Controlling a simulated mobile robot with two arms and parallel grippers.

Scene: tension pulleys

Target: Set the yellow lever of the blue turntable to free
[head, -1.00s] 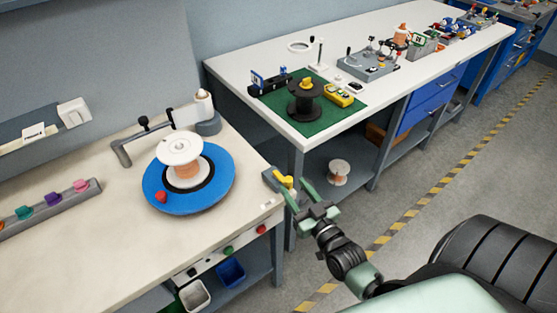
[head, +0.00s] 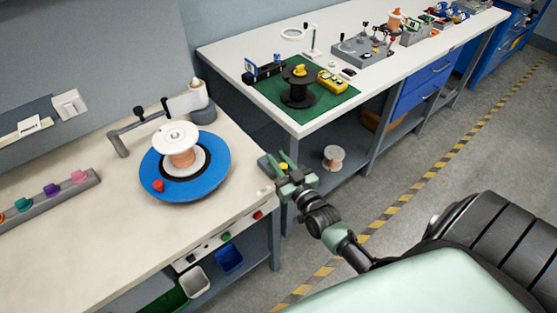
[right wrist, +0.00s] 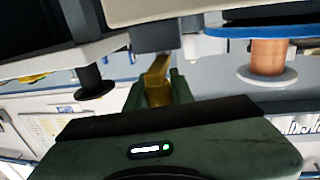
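The blue turntable (head: 216,179) lies on the near bench, carrying a spool of copper wire (head: 182,157) and a red knob (head: 158,186). Its yellow lever (head: 284,166) is at the bench's right end, mostly hidden by my right gripper in the head view. My right gripper (head: 280,161) is at the lever with its fingers apart, one on each side. In the right wrist view the yellow lever (right wrist: 157,80) stands between the green fingers; whether they touch it is unclear. My left gripper is not in view.
A second bench (head: 225,62) behind holds a green mat (head: 326,106) with a black spool (head: 297,92). A wire spool (head: 333,157) sits on its lower shelf. A rail with coloured knobs (head: 50,196) lies at left. Bins (head: 229,259) hang below the near bench.

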